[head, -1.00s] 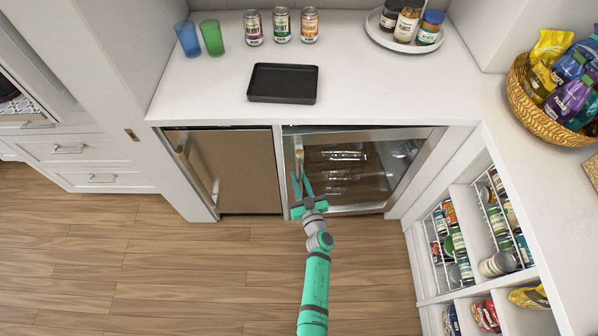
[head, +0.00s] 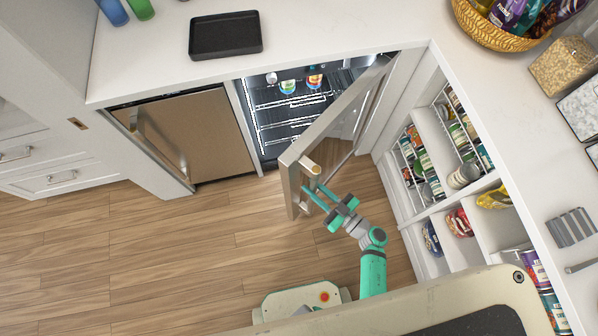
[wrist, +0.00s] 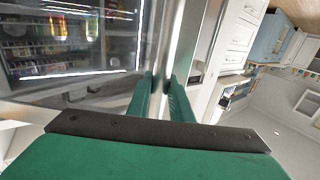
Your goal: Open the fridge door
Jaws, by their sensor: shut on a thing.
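The glass-fronted fridge (head: 285,118) is under the counter in the head view, with its wire shelves and several cans inside showing. Its steel-framed door (head: 290,180) stands wide open, swung out toward me and hinged on the right. The bar handle (head: 313,171) is on the door's outer face near its free edge. My gripper (head: 318,193) is shut on the handle. In the wrist view, my green fingers (wrist: 161,84) close on the handle bar (wrist: 174,45). The fingertips' exact contact is small and partly hidden.
A closed brown-fronted cabinet (head: 190,135) stands left of the fridge. Open shelves (head: 440,160) with cans and bags stand to the right, close to the door and my arm. A black tray (head: 226,34) is on the counter. The wooden floor (head: 215,235) on the left is clear.

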